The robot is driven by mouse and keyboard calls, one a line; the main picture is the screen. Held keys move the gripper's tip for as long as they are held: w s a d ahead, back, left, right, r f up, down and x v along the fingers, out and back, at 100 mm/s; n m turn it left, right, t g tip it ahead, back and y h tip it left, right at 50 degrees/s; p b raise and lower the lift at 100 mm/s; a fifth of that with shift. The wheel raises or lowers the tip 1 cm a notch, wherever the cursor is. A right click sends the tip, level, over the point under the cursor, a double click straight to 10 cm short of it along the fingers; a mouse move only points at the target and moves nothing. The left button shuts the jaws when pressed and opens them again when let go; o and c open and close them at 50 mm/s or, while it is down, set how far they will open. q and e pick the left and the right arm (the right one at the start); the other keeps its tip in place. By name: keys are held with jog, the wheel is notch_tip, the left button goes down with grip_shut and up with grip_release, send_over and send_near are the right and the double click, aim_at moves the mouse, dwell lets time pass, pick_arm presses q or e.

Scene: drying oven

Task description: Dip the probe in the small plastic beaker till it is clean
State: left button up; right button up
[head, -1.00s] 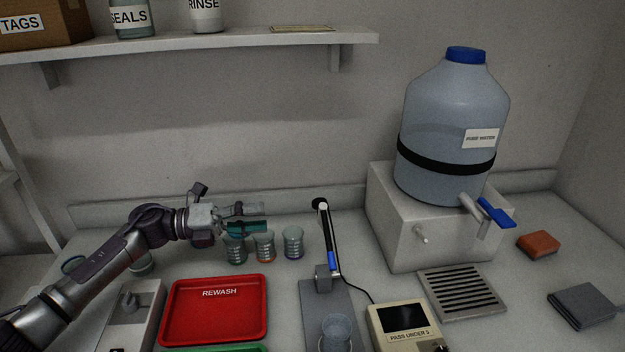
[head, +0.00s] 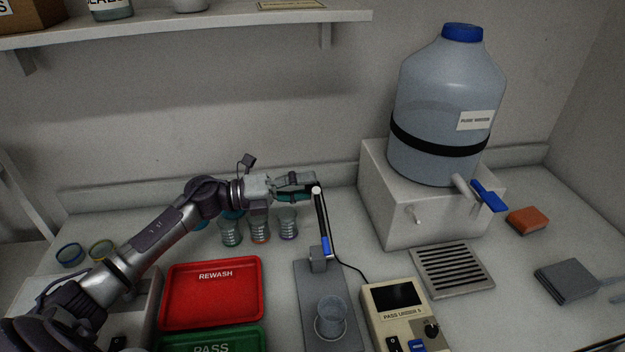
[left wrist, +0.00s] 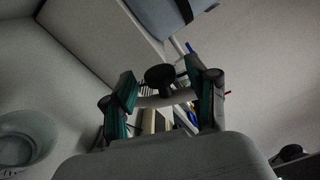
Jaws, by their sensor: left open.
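My left gripper (head: 306,187) is open in the head view, its fingers at the upper end of the probe's slanted black arm (head: 321,215). In the left wrist view, a round black cap (left wrist: 160,76) on a pale bar shows between the two teal-padded fingers, with space at both sides. The probe arm rises from a grey stand (head: 308,303) and has a blue section (head: 326,246) low on it. A small clear beaker (head: 332,314) stands upright on the stand's front part. Its contents cannot be told. My right gripper is not in view.
Several small beakers (head: 260,230) stand behind the red REWASH tray (head: 212,293). A meter (head: 398,312) with a cable is right of the stand. A water jug (head: 447,110) sits on a white block, with a drain grate (head: 452,270) before it.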

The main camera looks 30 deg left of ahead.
pick_arm(q)
jog(key=shift+x, duration=0.95)
grip_shut()
